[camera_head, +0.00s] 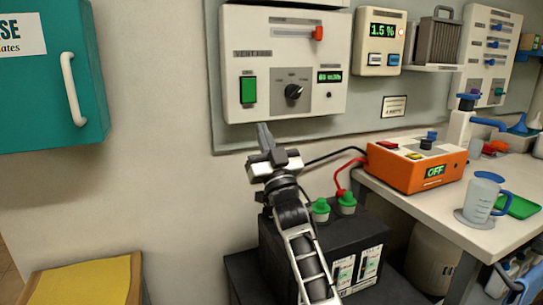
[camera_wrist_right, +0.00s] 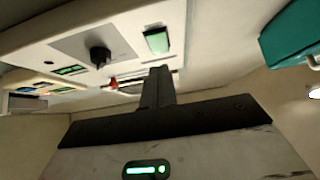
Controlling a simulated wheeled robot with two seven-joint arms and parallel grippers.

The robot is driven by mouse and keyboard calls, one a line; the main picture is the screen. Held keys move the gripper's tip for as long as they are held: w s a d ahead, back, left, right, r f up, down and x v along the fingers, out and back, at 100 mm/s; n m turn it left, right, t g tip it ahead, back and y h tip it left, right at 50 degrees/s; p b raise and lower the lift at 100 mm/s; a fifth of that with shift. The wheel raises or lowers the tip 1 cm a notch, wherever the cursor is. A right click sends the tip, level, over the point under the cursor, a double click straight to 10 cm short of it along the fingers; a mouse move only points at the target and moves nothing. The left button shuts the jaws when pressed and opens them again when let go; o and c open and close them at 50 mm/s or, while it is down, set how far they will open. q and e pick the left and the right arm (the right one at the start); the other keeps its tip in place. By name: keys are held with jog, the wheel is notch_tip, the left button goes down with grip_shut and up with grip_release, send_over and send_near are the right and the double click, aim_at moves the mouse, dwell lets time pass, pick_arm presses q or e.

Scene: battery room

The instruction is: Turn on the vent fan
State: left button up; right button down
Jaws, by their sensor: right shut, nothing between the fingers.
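The vent fan panel (camera_head: 330,50) is a white box on the wall in the head view. It carries a green rocker switch (camera_head: 248,90), a black knob (camera_head: 293,91), a small green display and a red lever (camera_head: 318,33) at the top. The display text is too small to read surely. My right gripper (camera_head: 264,134) points up, shut and empty, just below the panel's lower left part and apart from the switch. In the right wrist view the closed fingers (camera_wrist_right: 158,75) show below the green switch (camera_wrist_right: 157,41) and the knob (camera_wrist_right: 100,56). My left gripper is out of view.
An orange box (camera_head: 415,167) reading OFF sits on the bench at right, with red and black cables. A teal cabinet (camera_head: 40,105) hangs at left. The wall between cabinet and panel is clear.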

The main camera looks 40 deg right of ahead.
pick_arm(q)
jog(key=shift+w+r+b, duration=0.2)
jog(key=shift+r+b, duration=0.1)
pick_arm(e)
jog(key=v, duration=0.4)
jog(key=shift+f, duration=0.5)
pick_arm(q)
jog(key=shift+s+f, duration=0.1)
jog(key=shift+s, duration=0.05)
